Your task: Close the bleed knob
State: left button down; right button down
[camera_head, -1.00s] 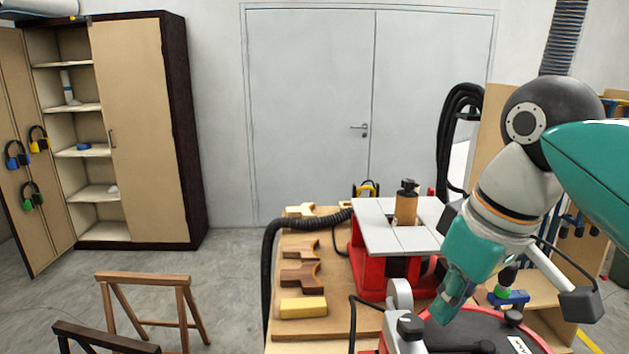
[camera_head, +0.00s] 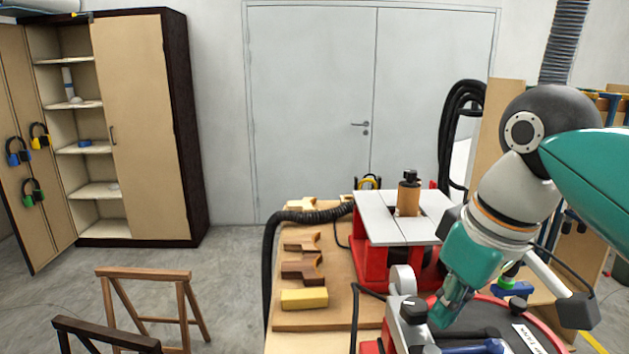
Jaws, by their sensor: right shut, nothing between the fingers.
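My right gripper (camera_head: 447,312), on the arm coming in from the right, points down over the red and grey machine (camera_head: 404,336) at the bottom. Its fingers are shut and look empty. A black knob (camera_head: 413,308) stands on this machine just left of the fingertips. I cannot tell whether it is the bleed knob, or whether the fingers touch anything. A blue part (camera_head: 487,347) shows at the bottom edge, right of the knob. The lower part of the machine is cut off by the frame. My left gripper is out of view.
A router table (camera_head: 385,225) with a red base stands behind. A wooden board (camera_head: 338,316) holds shaped wood blocks and a yellow block (camera_head: 304,299). A black hose (camera_head: 270,260) curves along its left edge. Sawhorses (camera_head: 143,272) stand on open floor at left.

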jog(key=shift+s+a+r+p, duration=0.1)
jog(key=shift+s+a+p, duration=0.05)
jog(key=shift+a+p, duration=0.15)
dwell(0.4)
jog(key=shift+s+a+p, duration=0.2)
jog(key=shift+a+p, duration=0.05)
jog(key=shift+p, duration=0.1)
jog(key=shift+s+a+p, duration=0.2)
jog(key=shift+a+p, duration=0.1)
jog(key=shift+s+a+p, duration=0.1)
jog(key=shift+a+p, duration=0.2)
jog(key=shift+a, duration=0.05)
jog(key=shift+s, duration=0.25)
jog(key=shift+d, duration=0.1)
jog(key=p+v, duration=0.4)
jog(key=shift+w+a+r+p, duration=0.25)
jog(key=shift+w+r+p, duration=0.05)
jog(key=shift+p, duration=0.1)
jog(key=shift+r, duration=0.65)
